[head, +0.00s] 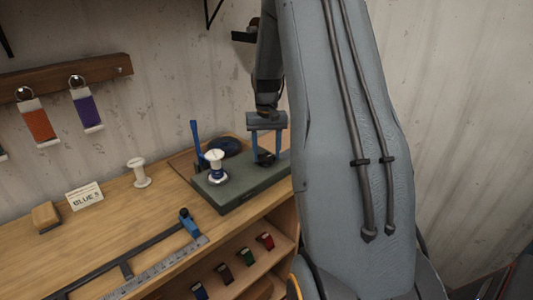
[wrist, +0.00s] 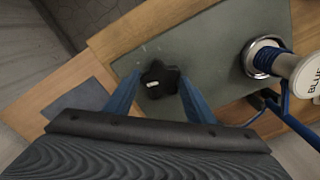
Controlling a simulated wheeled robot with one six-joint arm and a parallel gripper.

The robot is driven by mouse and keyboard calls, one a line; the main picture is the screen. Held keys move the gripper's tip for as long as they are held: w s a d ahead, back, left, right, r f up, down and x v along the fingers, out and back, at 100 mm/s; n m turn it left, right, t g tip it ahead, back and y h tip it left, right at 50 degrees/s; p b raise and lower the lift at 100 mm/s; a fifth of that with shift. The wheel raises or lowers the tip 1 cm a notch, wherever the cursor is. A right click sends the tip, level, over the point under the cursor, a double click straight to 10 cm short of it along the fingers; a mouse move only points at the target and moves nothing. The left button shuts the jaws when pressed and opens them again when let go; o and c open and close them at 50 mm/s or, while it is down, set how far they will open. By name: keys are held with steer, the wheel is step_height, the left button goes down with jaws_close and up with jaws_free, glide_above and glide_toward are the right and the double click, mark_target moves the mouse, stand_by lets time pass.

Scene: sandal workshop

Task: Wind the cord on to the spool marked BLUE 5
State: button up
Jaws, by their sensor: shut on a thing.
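My gripper (head: 265,155) has its blue fingers shut on a dark star-shaped knob (head: 266,161) at the right part of a grey-green winder base (head: 232,195). In the wrist view the knob (wrist: 158,80), with a small white mark, sits between the fingertips. A white spool (head: 214,156) stands upright on the base, left of my gripper, with some blue cord around its lower part. In the wrist view this spool (wrist: 288,63) is at the right edge and its top reads "BLUE"; the rest is cut off. A dark blue coil (head: 223,146) lies behind the base, partly hidden.
A blue upright (head: 195,138) rises beside the coil. A second white spool (head: 139,172) and a "BLUE 5" card (head: 85,196) stand on the bench to the left. A wooden block (head: 46,216) and a metal ruler (head: 160,267) lie nearer the left and front.

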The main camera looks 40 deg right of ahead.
mark_target(266, 157)
steer(key=m, duration=0.3)
stand_by(0.4)
steer(key=o, duration=1)
steer(key=shift+o, duration=0.2)
steer(key=shift+r+b, duration=1.4)
steer(key=shift+r, duration=2.55)
